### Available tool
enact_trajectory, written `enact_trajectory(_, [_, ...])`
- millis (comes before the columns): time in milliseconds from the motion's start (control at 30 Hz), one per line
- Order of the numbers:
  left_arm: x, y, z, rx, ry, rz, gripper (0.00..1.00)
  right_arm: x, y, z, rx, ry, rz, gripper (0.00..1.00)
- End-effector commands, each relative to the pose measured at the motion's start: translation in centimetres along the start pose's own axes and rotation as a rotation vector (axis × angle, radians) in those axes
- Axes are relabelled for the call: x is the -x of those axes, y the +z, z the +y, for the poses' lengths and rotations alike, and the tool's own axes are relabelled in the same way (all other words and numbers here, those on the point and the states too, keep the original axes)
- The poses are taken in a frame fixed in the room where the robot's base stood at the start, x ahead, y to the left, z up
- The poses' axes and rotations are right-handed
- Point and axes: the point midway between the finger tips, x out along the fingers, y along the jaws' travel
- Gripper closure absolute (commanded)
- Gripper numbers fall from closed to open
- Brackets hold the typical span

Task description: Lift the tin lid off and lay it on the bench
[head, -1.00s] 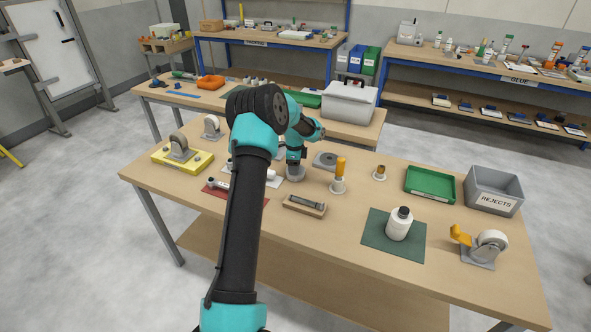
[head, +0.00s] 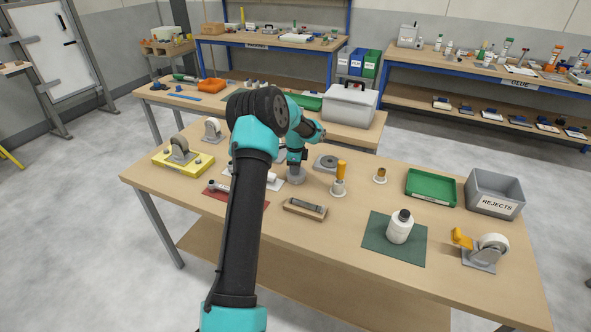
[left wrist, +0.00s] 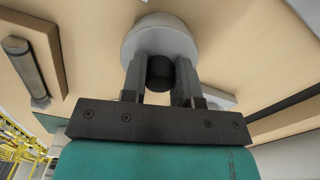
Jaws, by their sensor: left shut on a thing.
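My left gripper (head: 296,158) points down at a grey round tin (head: 296,176) near the middle of the bench (head: 330,240). In the left wrist view its two fingers (left wrist: 160,82) are shut on the black knob (left wrist: 160,70) of the pale grey round lid (left wrist: 150,33). The gripper partly covers the lid and tin, and I cannot tell whether there is a gap between them. My right gripper is not in view.
A wooden block with a grey insert (head: 305,208) lies in front of the tin. Bare bench lies at the front middle.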

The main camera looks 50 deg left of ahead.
Motion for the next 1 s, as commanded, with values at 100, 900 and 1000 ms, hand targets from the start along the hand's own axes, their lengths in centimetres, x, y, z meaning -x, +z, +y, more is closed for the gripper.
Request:
enact_trajectory(100, [1.1, 0.0, -0.1, 0.000, -0.004, 0.001, 0.95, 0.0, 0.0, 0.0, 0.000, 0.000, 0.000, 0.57])
enact_trajectory(900, [4.1, -1.8, 9.9, -0.003, 0.000, -0.001, 0.95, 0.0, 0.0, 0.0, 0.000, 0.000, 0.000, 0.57])
enact_trajectory(1000, [4.2, -2.1, 11.8, -0.003, 0.001, -0.001, 0.95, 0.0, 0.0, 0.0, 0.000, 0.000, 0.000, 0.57])
